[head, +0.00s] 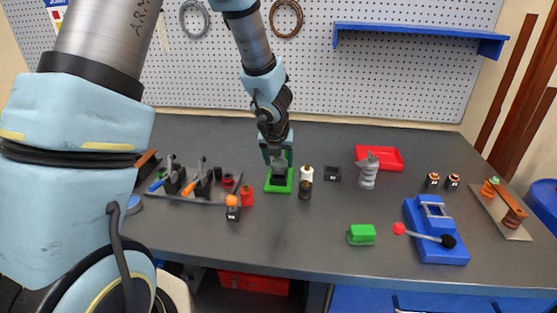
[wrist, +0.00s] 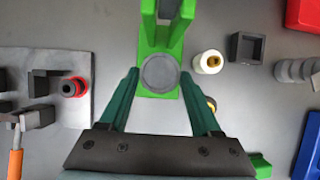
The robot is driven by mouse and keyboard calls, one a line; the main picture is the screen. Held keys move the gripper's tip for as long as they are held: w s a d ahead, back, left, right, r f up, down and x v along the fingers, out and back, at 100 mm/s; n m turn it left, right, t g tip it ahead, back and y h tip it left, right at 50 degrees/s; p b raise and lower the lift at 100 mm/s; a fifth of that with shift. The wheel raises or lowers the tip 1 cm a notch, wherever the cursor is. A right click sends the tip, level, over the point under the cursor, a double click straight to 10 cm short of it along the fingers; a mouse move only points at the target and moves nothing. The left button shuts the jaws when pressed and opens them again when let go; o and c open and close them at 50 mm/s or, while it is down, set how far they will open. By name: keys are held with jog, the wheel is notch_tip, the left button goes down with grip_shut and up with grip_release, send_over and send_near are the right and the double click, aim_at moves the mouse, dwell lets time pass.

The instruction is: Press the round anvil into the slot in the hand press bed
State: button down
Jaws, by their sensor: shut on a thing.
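The green hand press (head: 278,188) stands on the bench near the middle, with a dark block on its base in the head view. In the wrist view its green frame (wrist: 158,40) runs up from the picture's centre. The round anvil appears as a grey disc (wrist: 160,73) between my fingertips, over the green base. My gripper (head: 278,160) is shut on it, pointing down at the press; its two green fingers (wrist: 160,78) flank the disc. The slot in the bed is hidden under the disc and fingers, and I cannot tell whether the anvil touches the bed.
White (head: 306,174) and dark (head: 305,190) cylinders stand close right of the press, with a black square holder (head: 332,173) beyond. A blue lever device (head: 437,245) stands at right.

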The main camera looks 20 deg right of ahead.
aim_at(278, 167)
jog(key=shift+f+b, duration=1.5)
jog(key=shift+b, duration=0.05)
grip_release()
jog(key=shift+r, duration=0.1)
jog(key=p+v, duration=0.5)
jog(key=v, duration=0.5)
jog(key=shift+r+p, duration=0.25)
jog(key=shift+p, duration=0.05)
jog(key=shift+a, duration=0.1)
